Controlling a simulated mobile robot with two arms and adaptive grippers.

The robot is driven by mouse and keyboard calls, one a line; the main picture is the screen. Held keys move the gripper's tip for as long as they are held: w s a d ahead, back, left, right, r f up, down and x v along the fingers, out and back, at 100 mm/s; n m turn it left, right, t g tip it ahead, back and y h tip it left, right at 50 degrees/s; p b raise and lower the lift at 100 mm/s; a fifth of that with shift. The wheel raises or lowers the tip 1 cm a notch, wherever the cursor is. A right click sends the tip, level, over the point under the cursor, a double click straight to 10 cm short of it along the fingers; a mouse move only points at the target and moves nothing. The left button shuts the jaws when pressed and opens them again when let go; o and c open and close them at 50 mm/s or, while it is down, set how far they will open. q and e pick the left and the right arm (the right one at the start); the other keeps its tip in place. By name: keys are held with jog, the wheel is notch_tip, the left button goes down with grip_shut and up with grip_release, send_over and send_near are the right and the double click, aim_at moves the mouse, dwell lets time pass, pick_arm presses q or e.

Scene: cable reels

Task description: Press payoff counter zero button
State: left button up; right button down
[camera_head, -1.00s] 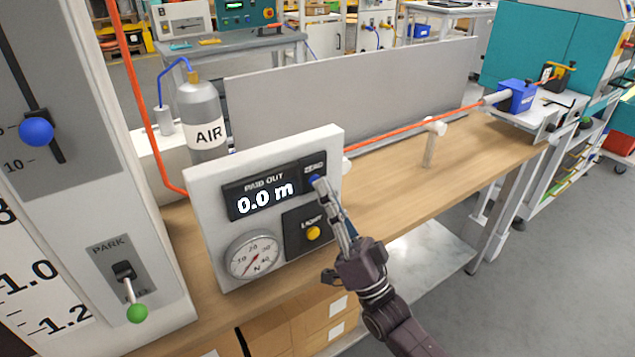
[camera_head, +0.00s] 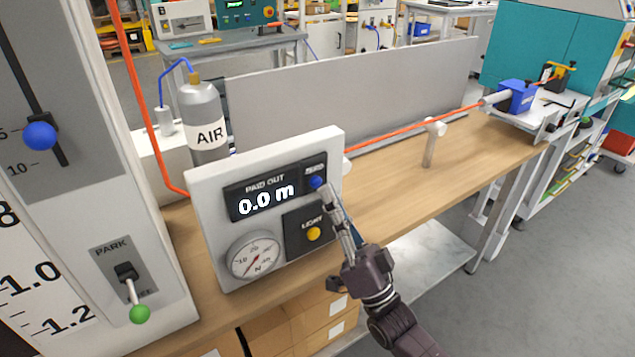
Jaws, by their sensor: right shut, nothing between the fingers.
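The payoff counter panel (camera_head: 205,185) is a pale upright box on the wooden bench. Its black display (camera_head: 265,200) reads PAID OUT 0.0 m. The blue zero button (camera_head: 316,182) sits right of the display under a small ZERO label and is in plain view. My right gripper (camera_head: 328,190) is shut and empty. Its fingertips are just right of and slightly below the blue button, apparently a little apart from it. A yellow button (camera_head: 314,234) marked LIGHT and a round dial gauge (camera_head: 254,257) are lower on the panel. My left gripper does not show.
A tall cabinet (camera_head: 85,200) with a blue slider knob (camera_head: 40,136) and a green-tipped PARK lever (camera_head: 139,313) stands at left. A grey AIR bottle (camera_head: 206,135) is behind the panel. An orange cable (camera_head: 415,130) runs across the bench (camera_head: 390,200) to a blue block (camera_head: 516,96).

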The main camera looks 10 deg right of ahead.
jog(key=s, duration=0.1)
jog(key=s+d+p, duration=0.1)
jog(key=s, duration=0.2)
jog(key=shift+s+d+p, duration=0.3)
jog(key=shift+s+d, duration=0.05)
jog(key=shift+s, duration=0.05)
dwell(0.6)
